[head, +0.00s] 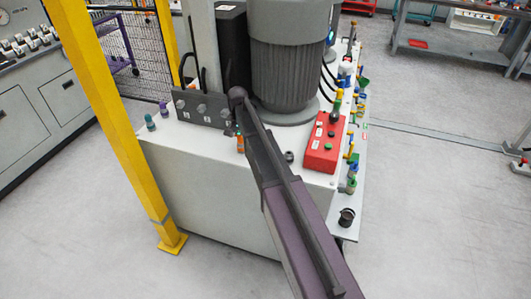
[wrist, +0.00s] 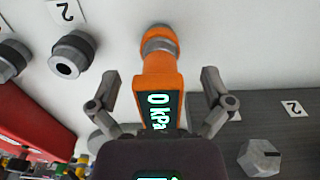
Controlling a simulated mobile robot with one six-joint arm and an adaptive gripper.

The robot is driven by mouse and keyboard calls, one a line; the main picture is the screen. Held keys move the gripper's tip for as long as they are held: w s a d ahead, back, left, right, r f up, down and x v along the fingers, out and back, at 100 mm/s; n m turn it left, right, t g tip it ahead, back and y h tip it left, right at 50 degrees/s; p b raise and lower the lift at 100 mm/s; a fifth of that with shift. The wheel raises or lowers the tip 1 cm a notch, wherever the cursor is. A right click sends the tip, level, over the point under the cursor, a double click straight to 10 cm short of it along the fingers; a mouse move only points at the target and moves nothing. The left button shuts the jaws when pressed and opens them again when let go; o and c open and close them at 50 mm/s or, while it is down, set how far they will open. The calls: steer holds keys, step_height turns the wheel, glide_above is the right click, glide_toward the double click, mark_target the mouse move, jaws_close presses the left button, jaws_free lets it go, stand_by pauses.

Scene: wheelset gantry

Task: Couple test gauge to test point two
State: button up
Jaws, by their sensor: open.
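The test gauge is an orange body (wrist: 158,70) with a lit display reading 0 kPa. Its far end meets a grey ring fitting (wrist: 160,38) at the white surface; I cannot tell whether it is coupled there. My gripper (wrist: 159,82) is open, one finger on each side of the gauge, with gaps showing. In the head view the orange gauge (head: 240,143) stands upright on the white cabinet; my gripper is not clearly seen there. A grey round fitting with a dark bore (wrist: 72,55) sits beside a tag marked 2 (wrist: 66,11), apart from the gauge.
A dark plate (wrist: 285,135) with another 2 tag and a grey hex knob (wrist: 259,158) lies right of the gauge. A red box (head: 325,142), a large grey motor (head: 288,60) and a yellow post (head: 105,100) stand around the cabinet.

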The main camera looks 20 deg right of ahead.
steer(key=shift+c, duration=0.2)
jaws_close()
stand_by(0.3)
steer(key=shift+r, duration=0.2)
steer(key=shift+r+p, duration=0.65)
steer(key=shift+p, duration=0.2)
steer(key=shift+r, duration=0.1)
steer(key=shift+r+p, duration=0.7)
steer(key=shift+p, duration=0.15)
steer(key=shift+r+p, duration=0.35)
steer(key=shift+r+p, duration=0.95)
steer(key=shift+r, duration=0.05)
